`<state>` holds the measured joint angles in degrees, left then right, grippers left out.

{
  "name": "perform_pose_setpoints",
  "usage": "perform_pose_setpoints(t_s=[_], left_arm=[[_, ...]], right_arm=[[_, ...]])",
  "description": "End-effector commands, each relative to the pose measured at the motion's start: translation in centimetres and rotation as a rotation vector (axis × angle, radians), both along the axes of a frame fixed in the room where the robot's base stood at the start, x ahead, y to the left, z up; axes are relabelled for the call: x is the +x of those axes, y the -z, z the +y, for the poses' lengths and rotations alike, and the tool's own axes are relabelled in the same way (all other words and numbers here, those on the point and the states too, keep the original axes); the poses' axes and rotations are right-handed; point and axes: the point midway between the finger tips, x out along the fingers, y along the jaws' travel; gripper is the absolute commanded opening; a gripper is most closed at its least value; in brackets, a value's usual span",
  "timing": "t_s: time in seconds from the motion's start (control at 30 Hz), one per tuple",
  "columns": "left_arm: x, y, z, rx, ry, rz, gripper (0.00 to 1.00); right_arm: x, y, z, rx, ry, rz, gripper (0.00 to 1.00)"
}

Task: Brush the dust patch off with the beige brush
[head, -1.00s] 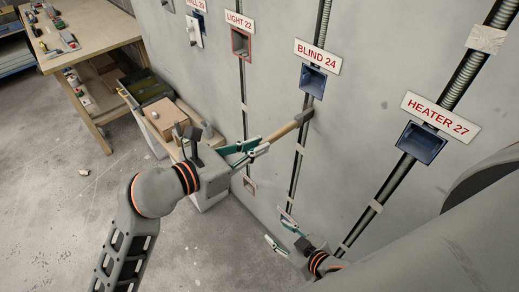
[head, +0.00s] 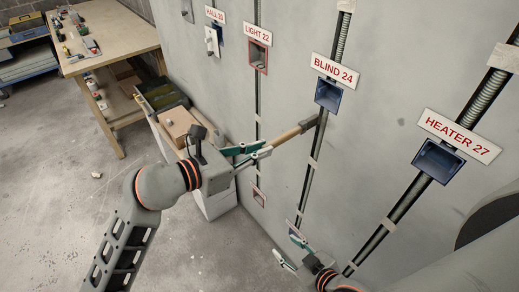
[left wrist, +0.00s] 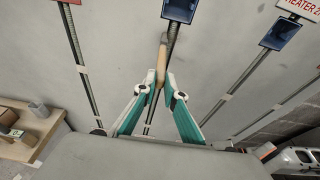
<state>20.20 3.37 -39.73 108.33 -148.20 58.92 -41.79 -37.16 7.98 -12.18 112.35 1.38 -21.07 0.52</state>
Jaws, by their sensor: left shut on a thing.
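The beige brush (head: 282,138) is held by its wooden handle in my left gripper (head: 258,151). Its grey-brown head (head: 309,123) is at the wall by the conduit, just below the BLIND 24 box (head: 328,95). In the left wrist view the brush handle (left wrist: 159,66) runs up between the fingertips of my left gripper (left wrist: 160,80). I cannot tell whether the bristles touch the wall. A small dark smudge (head: 400,122) shows on the wall between BLIND 24 and HEATER 27. I cannot tell whether it is the dust patch. My right gripper (head: 291,250) is low, open and empty.
Several conduits with straps run down the wall to boxes, including LIGHT 22 (head: 258,57) and HEATER 27 (head: 438,161). A low stand with a cardboard box (head: 177,124) is behind my left gripper. A workbench (head: 105,35) stands at the back left. The floor is mostly clear.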

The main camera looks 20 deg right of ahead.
Motion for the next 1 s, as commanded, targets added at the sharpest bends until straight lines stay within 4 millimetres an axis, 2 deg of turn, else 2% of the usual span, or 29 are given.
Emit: perform_pose_setpoints(t_s=[0.3, 1.0], left_arm=[[-2.0, -0.2, -0.6, -0.001, 0.002, 0.003, 0.0], [-4.7, -0.1, -1.7, -0.002, 0.003, 0.001, 0.0]], right_arm=[[-0.1, -1.5, 0.0, 0.001, 0.0, 0.002, 0.4], [-0.1, -1.8, 0.0, 0.001, 0.0, 0.001, 0.4]])
